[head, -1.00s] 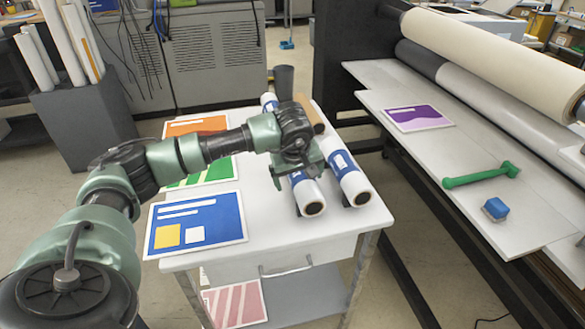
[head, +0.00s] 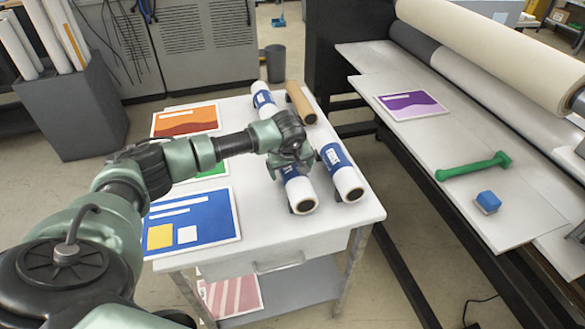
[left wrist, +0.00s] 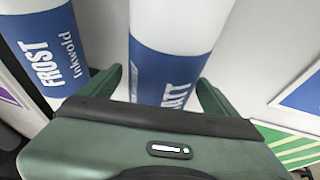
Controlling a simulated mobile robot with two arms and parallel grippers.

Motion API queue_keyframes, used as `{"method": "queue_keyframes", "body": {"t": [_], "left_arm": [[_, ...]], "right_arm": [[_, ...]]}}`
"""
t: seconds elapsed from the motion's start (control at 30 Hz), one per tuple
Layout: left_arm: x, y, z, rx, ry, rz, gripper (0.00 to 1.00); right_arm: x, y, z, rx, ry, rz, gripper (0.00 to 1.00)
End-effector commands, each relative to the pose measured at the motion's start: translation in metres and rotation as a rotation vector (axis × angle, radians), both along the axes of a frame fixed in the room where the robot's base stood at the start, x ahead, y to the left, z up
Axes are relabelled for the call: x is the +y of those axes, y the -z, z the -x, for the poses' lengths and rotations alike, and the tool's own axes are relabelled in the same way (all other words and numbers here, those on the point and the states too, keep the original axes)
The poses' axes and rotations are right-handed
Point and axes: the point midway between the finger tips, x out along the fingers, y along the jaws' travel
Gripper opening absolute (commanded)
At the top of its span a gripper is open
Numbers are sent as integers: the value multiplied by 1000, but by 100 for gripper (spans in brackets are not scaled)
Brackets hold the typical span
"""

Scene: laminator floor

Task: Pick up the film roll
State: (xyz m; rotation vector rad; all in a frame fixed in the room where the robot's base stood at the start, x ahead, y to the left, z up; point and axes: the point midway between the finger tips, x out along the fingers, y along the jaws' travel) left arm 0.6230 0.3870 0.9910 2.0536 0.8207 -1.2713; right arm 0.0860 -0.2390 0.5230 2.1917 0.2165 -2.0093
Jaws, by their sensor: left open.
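Several film rolls lie on the white cart (head: 352,218). A white roll with a blue "...ATT" label (head: 301,194) lies at the front; the same roll shows in the left wrist view (left wrist: 172,30). A white roll with a blue "FROST" label (head: 345,178) lies to its right and shows in the left wrist view (left wrist: 45,45). My left gripper (head: 290,168) is open over the "...ATT" roll. In the left wrist view its fingers (left wrist: 159,78) stand on either side of that roll; whether they touch it I cannot tell. The gripper hides part of the roll.
Behind lie another blue-labelled roll (head: 263,101) and a brown roll (head: 301,106). Orange (head: 186,119), green and blue (head: 192,222) prints lie on the cart's left. The laminator table (head: 440,140) at right holds a purple print, a green-handled tool (head: 472,166) and a blue block (head: 488,202).

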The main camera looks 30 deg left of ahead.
Motion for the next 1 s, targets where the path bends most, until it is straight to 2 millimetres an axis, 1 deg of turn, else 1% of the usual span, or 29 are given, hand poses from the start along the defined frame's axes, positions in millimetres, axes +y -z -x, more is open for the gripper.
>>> {"method": "queue_keyframes", "body": {"t": [0.07,0.2,0.27,0.3,0.37,0.4,0.47,0.5,0.53,0.83,1.0], "left_arm": [[0,1,-1,-1,0,1,90],[0,1,0,-1,0,1,90],[0,1,0,-1,0,1,74],[0,1,0,-1,0,1,62],[0,1,0,-1,0,1,46],[0,1,0,-1,0,1,35],[0,1,0,-1,0,1,18],[0,1,0,-1,0,1,7],[0,1,0,-1,0,1,0],[0,-2,-1,-4,-1,1,0],[0,-14,-3,-7,0,1,0]], "right_arm": [[0,-1,-6,-8,0,-1,36],[1,0,-7,-10,1,-1,36],[1,0,-7,-10,1,-1,36],[1,0,-6,-10,1,-1,36],[1,0,-6,-9,1,-2,36],[2,0,-6,-9,1,-3,36],[3,0,-5,-8,2,-4,36],[4,0,-5,-7,1,-6,36],[5,0,-4,-7,2,-6,36],[7,1,-1,-2,2,-9,36],[7,6,-1,-2,2,-9,36]]}}
